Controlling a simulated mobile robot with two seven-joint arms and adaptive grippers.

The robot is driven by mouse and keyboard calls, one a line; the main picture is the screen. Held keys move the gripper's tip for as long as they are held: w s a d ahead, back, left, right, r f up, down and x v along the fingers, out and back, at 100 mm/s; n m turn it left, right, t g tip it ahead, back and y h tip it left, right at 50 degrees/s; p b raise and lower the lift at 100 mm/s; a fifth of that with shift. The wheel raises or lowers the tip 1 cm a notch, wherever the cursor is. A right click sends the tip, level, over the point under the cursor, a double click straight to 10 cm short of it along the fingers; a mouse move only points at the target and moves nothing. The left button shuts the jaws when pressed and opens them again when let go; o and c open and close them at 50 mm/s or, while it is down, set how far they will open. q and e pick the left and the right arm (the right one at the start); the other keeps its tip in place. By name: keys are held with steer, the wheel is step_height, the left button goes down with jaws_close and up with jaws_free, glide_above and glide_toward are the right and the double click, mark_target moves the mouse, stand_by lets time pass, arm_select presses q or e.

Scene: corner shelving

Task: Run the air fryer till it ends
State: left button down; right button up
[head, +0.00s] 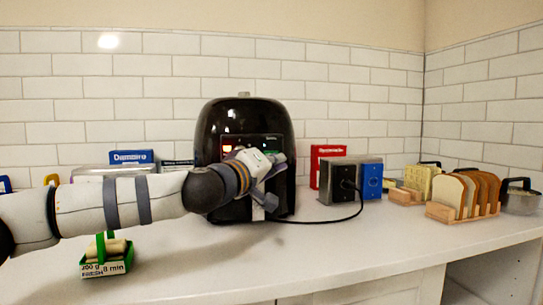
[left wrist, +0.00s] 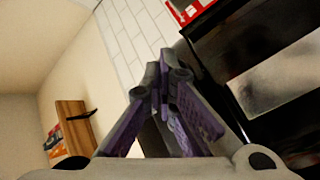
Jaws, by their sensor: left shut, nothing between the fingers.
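The black air fryer (head: 243,115) stands upright on the white counter near the middle of the head view. A small lit red spot shows at the left of its front panel, and a green area shows beside my gripper. My left gripper (head: 272,184) is in front of the panel, its fingers shut and empty. Whether it touches the fryer I cannot tell. The left wrist view shows the closed fingers (left wrist: 160,80) with the fryer's dark front (left wrist: 245,60) close on the right. The lower front of the fryer is partly hidden by my arm. My right gripper is not in view.
A dark metal box (head: 337,181) with a black cord, a blue box (head: 372,178) and a red box (head: 323,158) stand right of the fryer. Bread slices in a wooden rack (head: 465,212) are further right. The front middle counter is clear.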

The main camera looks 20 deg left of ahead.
arm_select(q)
steer(key=shift+w, duration=0.1)
steer(key=shift+w+a, duration=0.25)
steer(key=shift+w+a, duration=0.15)
steer(key=shift+w, duration=0.15)
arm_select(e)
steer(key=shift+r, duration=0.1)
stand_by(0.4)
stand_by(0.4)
arm_select(q)
steer(key=shift+s+d, duration=0.4)
steer(key=shift+s, duration=0.25)
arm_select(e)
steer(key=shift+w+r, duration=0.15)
arm_select(q)
steer(key=s+d+p, duration=0.1)
steer(key=s, duration=0.1)
steer(key=s+d, duration=0.1)
steer(key=s, duration=0.1)
steer(key=shift+d+p, duration=0.4)
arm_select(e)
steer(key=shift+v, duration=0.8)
